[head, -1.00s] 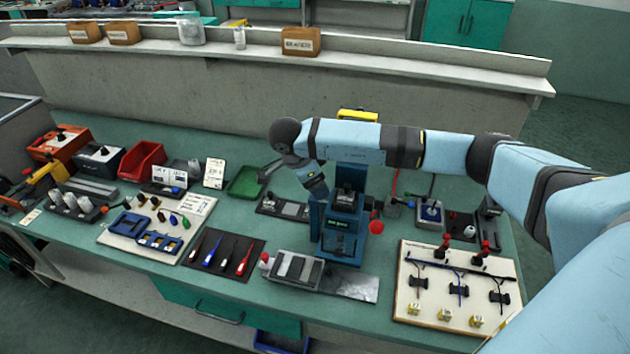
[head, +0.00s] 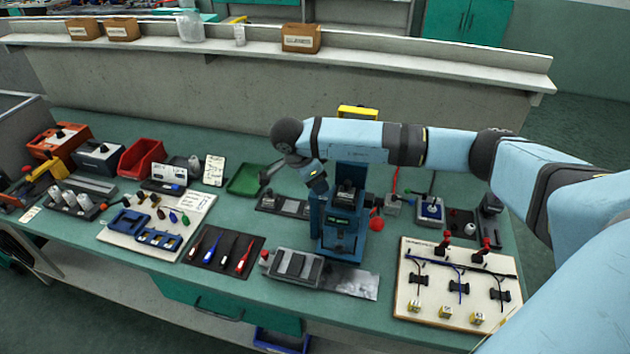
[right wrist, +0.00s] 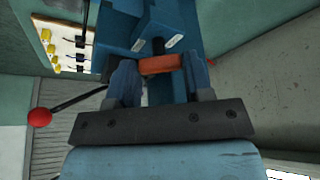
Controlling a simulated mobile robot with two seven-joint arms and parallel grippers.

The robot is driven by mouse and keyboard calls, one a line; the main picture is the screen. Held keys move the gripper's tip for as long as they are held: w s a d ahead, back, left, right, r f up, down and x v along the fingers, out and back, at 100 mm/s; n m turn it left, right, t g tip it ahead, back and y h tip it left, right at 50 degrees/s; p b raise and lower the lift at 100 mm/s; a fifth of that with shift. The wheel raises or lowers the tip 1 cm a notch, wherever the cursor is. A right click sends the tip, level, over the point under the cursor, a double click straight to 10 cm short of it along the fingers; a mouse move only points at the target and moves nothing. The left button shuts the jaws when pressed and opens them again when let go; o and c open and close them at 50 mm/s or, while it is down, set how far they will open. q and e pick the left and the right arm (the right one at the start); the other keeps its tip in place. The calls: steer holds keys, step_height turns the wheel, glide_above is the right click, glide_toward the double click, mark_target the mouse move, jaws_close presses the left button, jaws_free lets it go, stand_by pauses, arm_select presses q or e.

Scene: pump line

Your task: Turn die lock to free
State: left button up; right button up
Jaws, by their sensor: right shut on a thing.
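The blue press (head: 343,225) stands on the green bench, right of the middle in the head view. My right gripper (head: 319,186) reaches down at its upper left side. In the right wrist view, an orange-red lock lever (right wrist: 160,64) sits on the blue press body (right wrist: 180,20). My right gripper's two fingers (right wrist: 160,82) are on either side of the lever and shut on it. The lever lies crosswise between the fingertips; its label cannot be read. The press's red ball handle (right wrist: 40,117) is at left, also seen in the head view (head: 376,224). My left gripper is not in view.
A grey die fixture (head: 292,268) and a metal plate (head: 350,281) lie in front of the press. A wiring board (head: 458,283) is to the right. A mat of screwdrivers (head: 222,251) and a green tray (head: 244,179) are to the left.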

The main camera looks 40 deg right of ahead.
steer(key=n+b, duration=0.1)
steer(key=n+t+b, duration=0.1)
steer(key=n+b, duration=0.1)
steer(key=shift+s+f+n+t, duration=0.1)
steer(key=shift+f+n+t, duration=0.05)
steer(key=shift+n+t, duration=0.15)
steer(key=n+t+b, duration=0.1)
steer(key=n+b, duration=0.1)
steer(key=n, duration=0.1)
steer(key=shift+s+d+y+b, duration=0.1)
steer(key=shift+s+y+b, duration=0.05)
steer(key=shift+y+b, duration=0.2)
steer(key=shift+n+t+b, duration=0.5)
steer(key=shift+n+b, duration=0.35)
steer(key=shift+n, duration=0.55)
steer(key=shift+r+y, duration=0.2)
steer(key=shift+y, duration=0.05)
steer(key=o, duration=0.9)
